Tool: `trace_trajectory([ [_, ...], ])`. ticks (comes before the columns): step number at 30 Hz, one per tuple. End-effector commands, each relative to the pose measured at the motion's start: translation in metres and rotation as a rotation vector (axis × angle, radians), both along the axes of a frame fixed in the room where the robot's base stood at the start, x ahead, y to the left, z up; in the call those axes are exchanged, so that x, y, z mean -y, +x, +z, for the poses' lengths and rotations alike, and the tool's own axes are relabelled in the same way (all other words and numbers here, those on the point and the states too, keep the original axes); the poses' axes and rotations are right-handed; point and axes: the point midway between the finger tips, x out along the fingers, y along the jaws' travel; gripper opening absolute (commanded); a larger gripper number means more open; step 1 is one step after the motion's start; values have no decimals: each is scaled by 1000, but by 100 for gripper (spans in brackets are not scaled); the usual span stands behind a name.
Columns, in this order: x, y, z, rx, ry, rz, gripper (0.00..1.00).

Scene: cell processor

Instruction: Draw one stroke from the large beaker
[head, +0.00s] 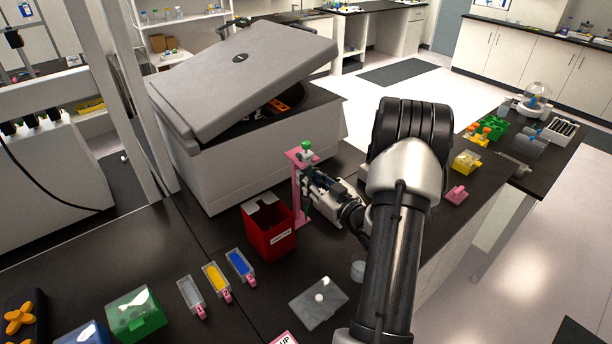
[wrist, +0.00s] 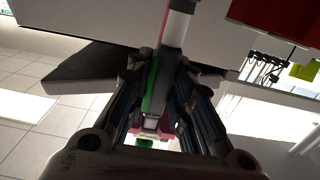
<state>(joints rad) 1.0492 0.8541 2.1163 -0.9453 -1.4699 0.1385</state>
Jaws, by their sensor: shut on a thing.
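My gripper (head: 314,190) is at the pink stand (head: 297,205), beside the open grey machine. It is shut on an upright pipette with a green knob (head: 306,146). In the wrist view, the fingers (wrist: 165,95) close around the pipette's grey and white body (wrist: 178,28), with a green strip beside it. The pipette is against or very close to the pink stand; I cannot tell whether it still rests in it. A small clear vessel (head: 357,271) shows just left of my arm, partly hidden. I cannot tell whether it is the large beaker.
A red bin (head: 268,232) stands just left of the stand. The grey machine (head: 240,80) with its raised lid is behind. A clear flat tray (head: 318,302) lies in front. Grey, yellow and blue packs (head: 241,264) lie at left. Coloured racks (head: 492,128) stand at right.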

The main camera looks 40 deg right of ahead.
Motion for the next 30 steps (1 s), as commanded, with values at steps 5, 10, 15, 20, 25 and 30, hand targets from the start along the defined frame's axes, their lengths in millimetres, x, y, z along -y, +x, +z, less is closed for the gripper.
trace_trajectory([
  [5, 0, 0, 3, 1, -1, -1, 11],
  [10, 0, 0, 6, 1, -1, -1, 11],
  [15, 0, -14, 6, 1, 0, -4, 11],
  [20, -2, -33, 5, 0, 1, -3, 11],
  [25, -5, -53, 6, 1, 0, -4, 11],
  [30, -7, -73, 6, 0, 0, -3, 11],
])
